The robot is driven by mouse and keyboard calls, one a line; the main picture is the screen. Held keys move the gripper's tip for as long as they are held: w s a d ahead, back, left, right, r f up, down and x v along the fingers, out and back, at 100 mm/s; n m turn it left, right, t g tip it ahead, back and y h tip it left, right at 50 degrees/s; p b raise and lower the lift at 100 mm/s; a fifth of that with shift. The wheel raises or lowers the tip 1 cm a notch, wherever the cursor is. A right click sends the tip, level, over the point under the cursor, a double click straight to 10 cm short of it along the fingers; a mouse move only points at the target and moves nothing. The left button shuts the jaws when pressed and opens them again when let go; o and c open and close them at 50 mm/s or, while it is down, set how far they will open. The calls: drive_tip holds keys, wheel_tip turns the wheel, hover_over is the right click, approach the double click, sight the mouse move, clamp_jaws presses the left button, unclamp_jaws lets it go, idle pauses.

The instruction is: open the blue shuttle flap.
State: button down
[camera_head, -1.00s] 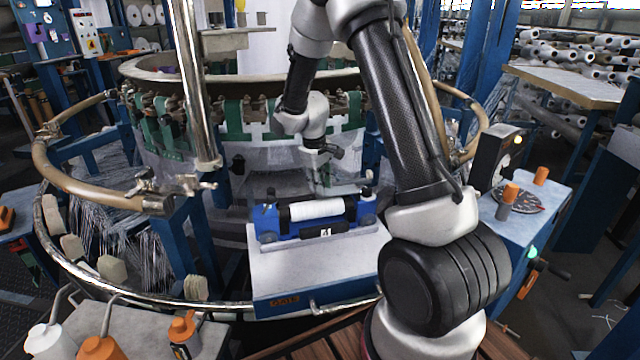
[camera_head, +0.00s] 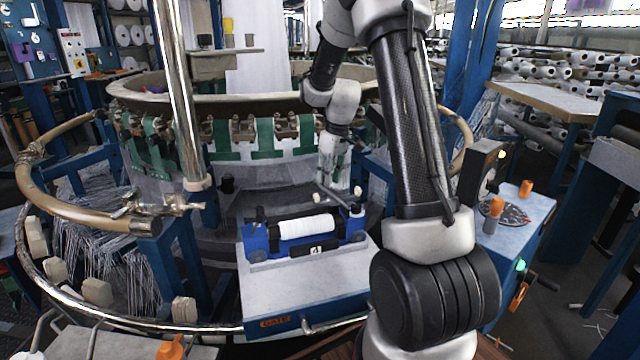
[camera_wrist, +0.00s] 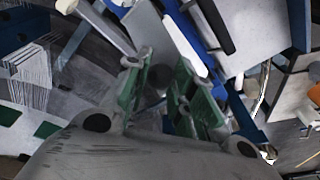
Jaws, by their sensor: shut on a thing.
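The blue shuttle (camera_head: 258,243) lies across a light grey stand in the head view, with a white spool (camera_head: 305,227) in it and a black plate marked 4 on its front. My gripper (camera_head: 331,190) is above the shuttle's back right part, pointing down. A thin grey bar (camera_head: 331,195) slants at its fingertips, above the spool; it seems to be the flap, but its joint to the shuttle is not clear. In the wrist view my gripper's green-padded fingers (camera_wrist: 165,90) are closed around the bar's end. The blue shuttle shows beyond them (camera_wrist: 205,30), with the white spool beside it.
The grey stand (camera_head: 300,290) has a bare top in front of the shuttle. The round loom (camera_head: 250,150) stands close behind. A steel post (camera_head: 178,90) rises at left, and a blue cabinet (camera_head: 520,225) with orange-capped knobs stands at right.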

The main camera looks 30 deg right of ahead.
drive_tip(key=d, duration=0.1)
drive_tip(key=s+d, duration=0.1)
drive_tip(key=d, duration=0.1)
drive_tip(key=shift+s+r, duration=0.1)
drive_tip(key=shift+s, duration=0.1)
drive_tip(key=shift+s+d+r, duration=0.1)
drive_tip(key=shift+s+d, duration=0.1)
drive_tip(key=shift+d, duration=0.5)
drive_tip(key=shift+s+d+r, duration=0.1)
drive_tip(key=shift+s+d, duration=0.05)
drive_tip(key=shift+d, duration=0.55)
drive_tip(key=c, duration=1.6)
unclamp_jaws()
drive_tip(key=o, duration=0.9)
drive_tip(key=shift+w+d+f, duration=0.15)
drive_tip(key=shift+w+f, duration=0.05)
drive_tip(key=shift+w+r, duration=0.15)
drive_tip(key=shift+c, duration=0.4)
drive_tip(key=shift+a, duration=0.2)
